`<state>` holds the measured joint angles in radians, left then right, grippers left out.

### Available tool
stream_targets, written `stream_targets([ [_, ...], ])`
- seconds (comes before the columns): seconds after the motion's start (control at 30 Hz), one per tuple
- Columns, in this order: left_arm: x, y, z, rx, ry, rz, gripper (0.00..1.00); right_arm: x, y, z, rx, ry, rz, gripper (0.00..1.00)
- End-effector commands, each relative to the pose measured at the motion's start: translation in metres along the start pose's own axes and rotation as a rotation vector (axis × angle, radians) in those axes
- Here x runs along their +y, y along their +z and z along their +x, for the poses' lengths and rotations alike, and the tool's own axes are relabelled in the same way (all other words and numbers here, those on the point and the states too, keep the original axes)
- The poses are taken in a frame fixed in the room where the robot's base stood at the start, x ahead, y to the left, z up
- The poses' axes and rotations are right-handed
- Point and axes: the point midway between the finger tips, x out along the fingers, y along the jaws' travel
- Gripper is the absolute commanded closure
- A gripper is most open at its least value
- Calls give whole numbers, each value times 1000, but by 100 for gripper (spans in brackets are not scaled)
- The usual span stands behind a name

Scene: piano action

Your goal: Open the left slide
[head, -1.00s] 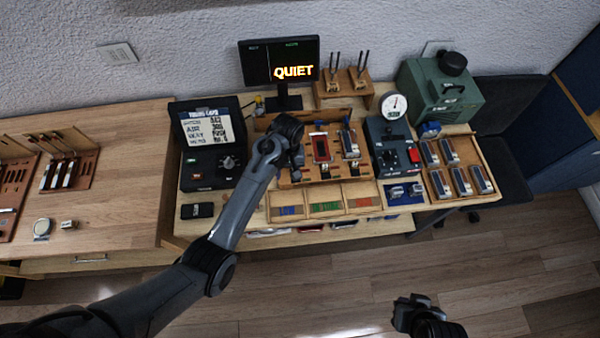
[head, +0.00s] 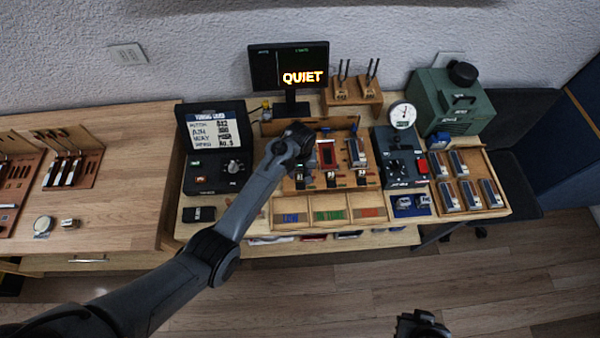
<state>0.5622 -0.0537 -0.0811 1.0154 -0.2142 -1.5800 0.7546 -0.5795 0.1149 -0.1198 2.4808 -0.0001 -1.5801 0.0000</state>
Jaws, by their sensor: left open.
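A wooden box (head: 345,184) stands at the middle of the bench with three side-by-side stations, each with a small dark piece at its front. The middle station shows a dark red strip (head: 326,154); the right one holds a silver-grey block (head: 356,153). My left gripper (head: 299,168) is over the left station, pointing down, and its jaws are open. It hides most of that station and the left slide, so I cannot tell whether it touches anything. My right gripper (head: 420,325) is at the bottom edge, away from the bench; its fingers are not clear.
A black console (head: 214,176) stands left of the box and a dark control unit (head: 400,170) right of it. A screen (head: 289,67) reading QUIET is behind. A tray (head: 480,205) of silver blocks is at the right. Sorting compartments (head: 328,222) lie in front.

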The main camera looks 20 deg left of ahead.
Motion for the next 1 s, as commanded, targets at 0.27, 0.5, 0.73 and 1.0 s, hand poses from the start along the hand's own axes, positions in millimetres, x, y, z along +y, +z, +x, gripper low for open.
stream_targets([
  [0.27,0,0,10,0,0,-1,53,0,1,1,-1,-1,0,100],
  [0.5,0,0,10,0,0,-1,61,0,1,1,-2,2,-3,100],
  [0.73,0,0,10,0,0,-1,96,2,2,2,-3,7,-9,100],
  [1.0,0,0,10,0,0,-1,100,2,2,2,-3,7,-9,100],
])
